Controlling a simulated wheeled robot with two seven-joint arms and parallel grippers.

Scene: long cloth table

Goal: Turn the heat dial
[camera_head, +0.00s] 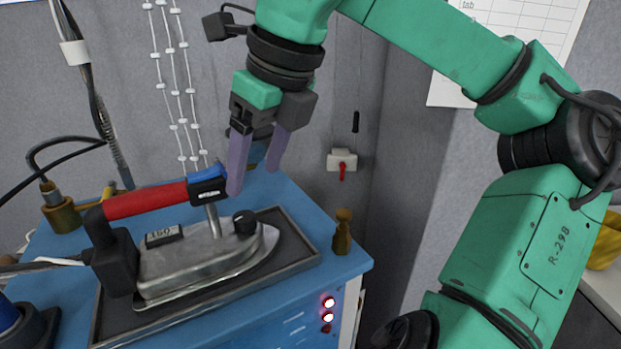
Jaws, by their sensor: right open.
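A silver iron (195,264) with a red handle (145,200) rests on a dark tray (303,262) on a blue table. A small black knob (244,221), which looks like the heat dial, sits on top of the iron near its right end. A small display reading about 150 (164,235) is on the iron's left part. My right gripper (255,180) has two purple fingers pointing down, apart, with nothing between them. It is above the knob and close to the handle's blue and black right end; whether it touches the handle is unclear. My left gripper is not seen.
Lit red buttons (328,310) are on the table's front. A brass cup (60,208) stands at the left. The grey wall behind carries a red switch (342,168) and hanging white cords (175,85).

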